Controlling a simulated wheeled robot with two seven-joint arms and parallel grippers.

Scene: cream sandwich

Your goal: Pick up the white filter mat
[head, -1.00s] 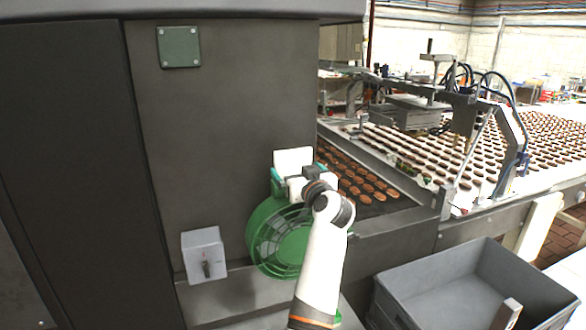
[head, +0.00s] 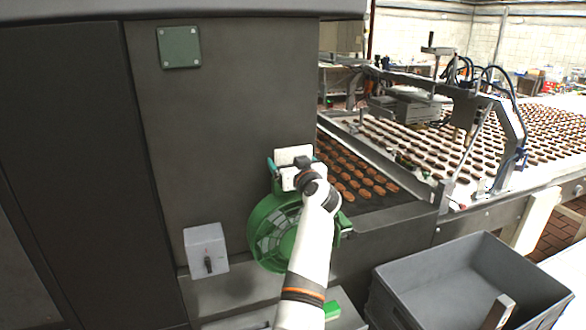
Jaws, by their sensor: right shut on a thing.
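The white filter mat (head: 292,154) shows as a small pale panel at the top of the green round fan housing (head: 268,232), against the grey machine wall. My right gripper (head: 290,172) is at the mat, just in front of its lower part, and is shut on it. The fingertips are small, and my wrist and forearm hide part of the mat and the right side of the fan. My left gripper is not in view.
A grey switch box (head: 206,250) is on the machine to the left of the fan. A grey crate (head: 470,285) stands at the lower right. A conveyor with several rows of brown biscuits (head: 352,178) runs behind my arm.

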